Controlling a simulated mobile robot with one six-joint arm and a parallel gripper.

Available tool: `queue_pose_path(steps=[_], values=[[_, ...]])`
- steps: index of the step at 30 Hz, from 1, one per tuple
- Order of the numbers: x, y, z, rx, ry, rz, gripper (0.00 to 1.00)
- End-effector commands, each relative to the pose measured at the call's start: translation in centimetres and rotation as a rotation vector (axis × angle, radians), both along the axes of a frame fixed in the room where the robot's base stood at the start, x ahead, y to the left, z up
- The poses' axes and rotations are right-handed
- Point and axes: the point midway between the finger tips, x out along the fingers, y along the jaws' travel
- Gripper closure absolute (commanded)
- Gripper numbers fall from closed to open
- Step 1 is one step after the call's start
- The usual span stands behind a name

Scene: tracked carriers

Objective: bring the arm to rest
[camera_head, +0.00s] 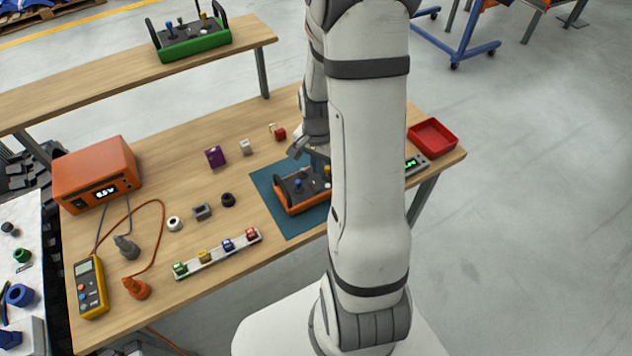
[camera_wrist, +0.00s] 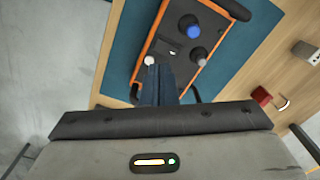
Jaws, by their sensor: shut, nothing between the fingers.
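My arm rises through the middle of the head view and hides part of the table behind it. My gripper (camera_head: 318,160) is over the orange control box (camera_head: 296,204), which lies on a teal mat (camera_head: 268,208). In the wrist view my gripper's fingers (camera_wrist: 152,68) are together with nothing between them. They overlap the near part of the orange box (camera_wrist: 149,43) in that view, beside a white-tipped stick. I cannot tell the exact gap between the fingertips and the box.
A red tray (camera_head: 433,137) and a small display device (camera_head: 416,164) are right of my arm. An orange power supply (camera_head: 97,172), yellow multimeter (camera_head: 91,287) and rail of coloured pieces (camera_head: 217,255) are left. A green control box (camera_head: 192,42) stands on the raised shelf.

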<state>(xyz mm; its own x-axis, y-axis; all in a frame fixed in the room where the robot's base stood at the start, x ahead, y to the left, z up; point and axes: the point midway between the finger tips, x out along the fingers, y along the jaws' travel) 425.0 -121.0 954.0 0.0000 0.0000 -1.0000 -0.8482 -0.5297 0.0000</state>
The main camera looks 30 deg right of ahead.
Motion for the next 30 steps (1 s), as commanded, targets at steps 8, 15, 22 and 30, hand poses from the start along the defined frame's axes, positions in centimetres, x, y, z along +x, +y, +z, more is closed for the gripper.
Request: queue_pose_path(steps=[8, 15, 22, 30], values=[[0.0, 0.0, -0.1, 0.000, 0.000, 0.000, 1.00], [0.1, 0.3, 0.8, -0.004, -0.011, 0.023, 1.00], [-1.1, 3.6, 7.5, -0.031, -0.081, 0.255, 1.00], [-5.2, 8.2, 15.2, -0.081, -0.173, 0.598, 1.00]])
